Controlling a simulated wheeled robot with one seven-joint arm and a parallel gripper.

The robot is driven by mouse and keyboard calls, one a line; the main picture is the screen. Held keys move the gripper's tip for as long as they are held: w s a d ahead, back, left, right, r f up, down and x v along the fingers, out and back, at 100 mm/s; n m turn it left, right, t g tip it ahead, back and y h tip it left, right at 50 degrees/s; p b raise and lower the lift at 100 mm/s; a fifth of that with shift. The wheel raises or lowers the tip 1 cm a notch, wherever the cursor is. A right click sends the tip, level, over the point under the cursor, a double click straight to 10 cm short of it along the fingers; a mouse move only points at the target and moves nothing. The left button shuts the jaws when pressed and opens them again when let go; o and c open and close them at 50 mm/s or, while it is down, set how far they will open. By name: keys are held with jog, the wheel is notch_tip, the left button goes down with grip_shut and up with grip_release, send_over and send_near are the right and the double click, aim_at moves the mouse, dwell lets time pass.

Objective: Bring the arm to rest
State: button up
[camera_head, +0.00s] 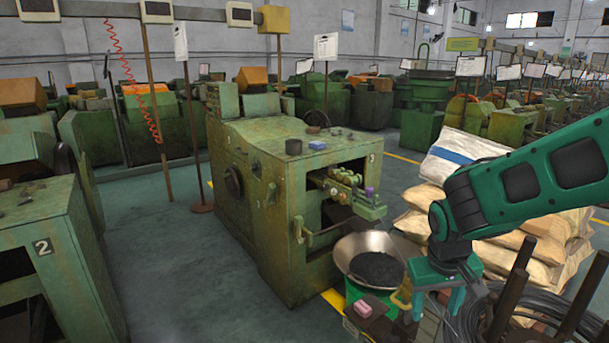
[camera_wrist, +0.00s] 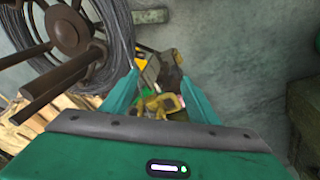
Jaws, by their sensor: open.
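My green arm (camera_head: 530,175) reaches in from the right edge in the head view, bent at a dark joint above the gripper. My gripper (camera_head: 436,300) points down, just right of the metal bowl (camera_head: 345,250) of dark small parts. In the wrist view my gripper (camera_wrist: 158,82) shows two teal fingers spread apart. A yellow object (camera_wrist: 160,104) shows between and below them; I cannot tell how far below. Nothing is seen held.
A green machine (camera_head: 265,210) stands left of the bowl. Stacked sacks (camera_head: 515,255) lie behind my arm. A wire coil on a spoked reel (camera_wrist: 75,35) is close by, at the lower right in the head view. A pink block (camera_head: 362,308) lies near the bowl. Floor at left is clear.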

jog(key=s+d+r+t+y, duration=0.2)
jog(key=s+r, duration=0.2)
jog(key=r, duration=0.4)
jog(key=s+d+f+m+g, duration=0.1)
jog(key=s+d+m+g, duration=0.1)
jog(key=s+d, duration=0.3)
jog(key=s+d+f+m+g, duration=0.1)
jog(key=s+d+m, duration=0.3)
jog(key=s, duration=0.8)
jog(key=shift+s+d+g, duration=0.15)
jog(key=shift+d+g, duration=0.45)
jog(key=shift+d, duration=0.25)
